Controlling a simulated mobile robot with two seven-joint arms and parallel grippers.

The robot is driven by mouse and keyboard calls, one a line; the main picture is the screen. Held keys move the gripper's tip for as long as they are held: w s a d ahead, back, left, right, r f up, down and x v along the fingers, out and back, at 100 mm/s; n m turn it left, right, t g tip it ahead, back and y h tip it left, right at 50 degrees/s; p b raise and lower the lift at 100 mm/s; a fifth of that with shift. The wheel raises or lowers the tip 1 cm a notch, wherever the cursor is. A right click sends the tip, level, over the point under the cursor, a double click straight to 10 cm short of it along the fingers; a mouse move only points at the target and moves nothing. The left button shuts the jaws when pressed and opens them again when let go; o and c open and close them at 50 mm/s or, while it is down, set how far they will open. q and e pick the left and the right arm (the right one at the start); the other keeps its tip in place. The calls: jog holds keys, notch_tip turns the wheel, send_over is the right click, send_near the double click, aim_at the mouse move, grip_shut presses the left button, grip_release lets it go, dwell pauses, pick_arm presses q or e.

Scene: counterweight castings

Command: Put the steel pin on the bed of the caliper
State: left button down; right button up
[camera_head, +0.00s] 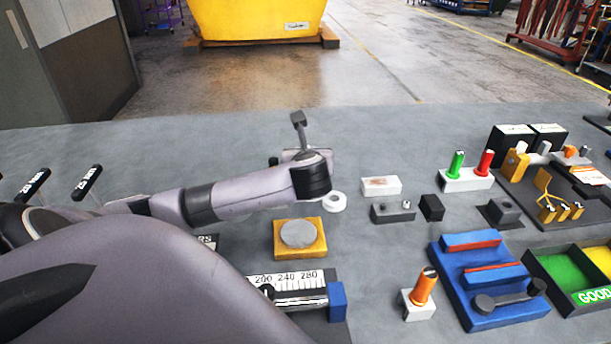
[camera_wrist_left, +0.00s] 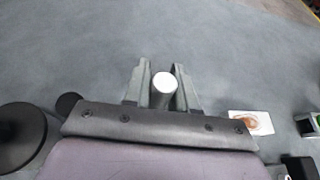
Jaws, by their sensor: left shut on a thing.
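My left gripper (camera_wrist_left: 162,90) is shut on the steel pin (camera_wrist_left: 164,83), a short cylinder whose pale round end faces the wrist camera between the two fingers. In the head view my left arm reaches across the table, and its wrist hides the fingers and the pin. The caliper (camera_head: 321,281) lies at the near edge in the head view, with a white scale marked 200, 240, 280, a silver bar and a blue end block (camera_head: 338,302). My arm covers its left part. The held pin is away from the caliper, on its far side. My right gripper is not in view.
A yellow block with a grey disc (camera_head: 299,234) stands between my wrist and the caliper. A white ring (camera_head: 335,202) and a white block with a brown patch (camera_head: 380,186) lie right of the wrist. Blue fixture (camera_head: 455,284) and bins (camera_head: 556,282) fill the near right.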

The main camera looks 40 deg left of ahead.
pick_arm(q)
jog(key=shift+f, duration=3.3)
jog(key=shift+f, duration=0.1)
jog(key=c, duration=0.9)
grip_release()
